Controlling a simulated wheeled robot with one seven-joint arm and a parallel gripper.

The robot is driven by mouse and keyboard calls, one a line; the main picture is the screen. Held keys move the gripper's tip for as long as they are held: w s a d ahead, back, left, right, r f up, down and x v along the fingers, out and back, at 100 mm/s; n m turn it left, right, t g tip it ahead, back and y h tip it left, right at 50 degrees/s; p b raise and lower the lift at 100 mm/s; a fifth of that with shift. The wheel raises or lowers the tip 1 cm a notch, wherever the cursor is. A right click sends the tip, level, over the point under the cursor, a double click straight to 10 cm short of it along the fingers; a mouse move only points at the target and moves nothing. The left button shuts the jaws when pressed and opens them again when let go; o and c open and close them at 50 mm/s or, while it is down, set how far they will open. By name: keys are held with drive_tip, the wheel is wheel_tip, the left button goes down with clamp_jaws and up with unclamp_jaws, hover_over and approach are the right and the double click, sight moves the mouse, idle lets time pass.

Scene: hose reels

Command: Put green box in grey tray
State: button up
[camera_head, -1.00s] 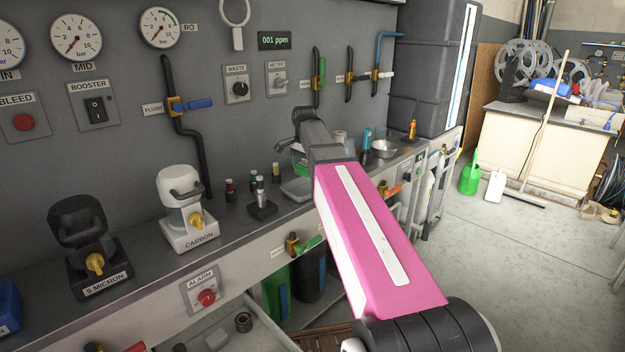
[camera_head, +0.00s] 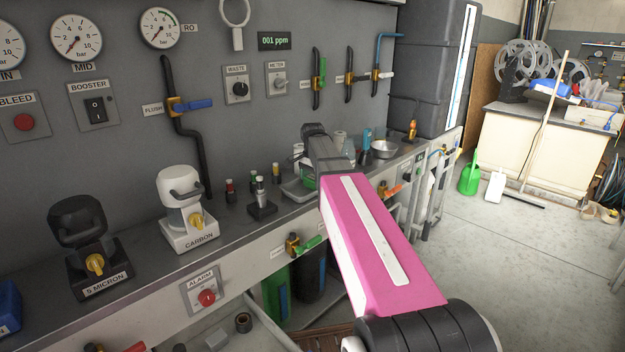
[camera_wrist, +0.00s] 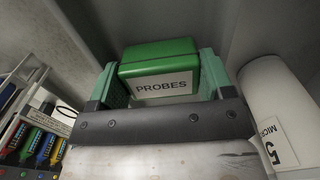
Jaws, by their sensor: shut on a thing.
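The green box (camera_wrist: 158,60), labelled PROBES, sits between the two teal fingers of my gripper (camera_wrist: 160,76) in the wrist view. The fingers press on its two sides. In the head view a bit of green box (camera_head: 309,182) shows under the end of my arm, and my gripper is mostly hidden behind the arm. The grey tray (camera_head: 296,193) is a shallow light-grey tray on the bench, partly covered by my arm. The box appears at or just above the tray's right part; I cannot tell whether they touch.
Small bottles on a dark stand (camera_head: 262,208) are left of the tray. A metal bowl (camera_head: 384,149) and a blue bottle (camera_head: 366,140) stand to the right. A white cylinder labelled 5 MICRON (camera_wrist: 275,105) is close to my gripper on the right. The wall is behind.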

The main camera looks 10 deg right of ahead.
sight(312, 177)
drive_tip(key=shift+f, duration=0.1)
drive_tip(key=o, duration=0.7)
wheel_tip(312, 177, up, 12)
drive_tip(key=shift+r, duration=0.15)
